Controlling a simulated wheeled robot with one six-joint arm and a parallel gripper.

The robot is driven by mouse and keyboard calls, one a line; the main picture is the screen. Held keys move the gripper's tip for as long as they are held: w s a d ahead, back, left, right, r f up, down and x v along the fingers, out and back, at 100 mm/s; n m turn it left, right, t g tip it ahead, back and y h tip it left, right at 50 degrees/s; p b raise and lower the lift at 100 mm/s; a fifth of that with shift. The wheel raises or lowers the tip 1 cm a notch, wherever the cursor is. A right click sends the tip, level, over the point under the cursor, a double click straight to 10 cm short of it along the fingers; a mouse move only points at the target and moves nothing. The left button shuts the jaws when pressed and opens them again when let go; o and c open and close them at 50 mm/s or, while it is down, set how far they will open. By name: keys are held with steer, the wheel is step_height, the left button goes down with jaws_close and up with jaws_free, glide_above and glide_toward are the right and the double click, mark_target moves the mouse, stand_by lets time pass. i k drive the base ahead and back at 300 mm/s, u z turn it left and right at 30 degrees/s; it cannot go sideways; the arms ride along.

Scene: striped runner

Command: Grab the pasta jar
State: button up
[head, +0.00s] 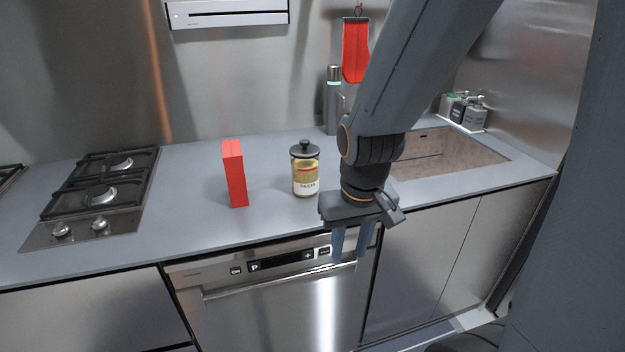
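The pasta jar (306,171) stands upright on the grey counter. It is clear with yellowish contents, a white label and a black knobbed lid. My gripper (349,260) is to the right of the jar and nearer to me, pointing down in front of the dishwasher, apart from the jar. Its two blue-grey fingers are spread with a gap between them, and nothing shows between them. My arm hides part of the counter behind it.
A red box (235,174) stands upright left of the jar. A gas hob (100,192) is at the left. A sink (445,152) is at the right, with bottles (466,110) behind it. The dishwasher (265,290) is below the counter edge. Counter between hob and red box is clear.

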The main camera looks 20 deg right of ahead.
mark_target(305, 173)
steer(key=z, duration=3.05)
steer(key=k, duration=0.7)
steer(key=u, duration=1.45)
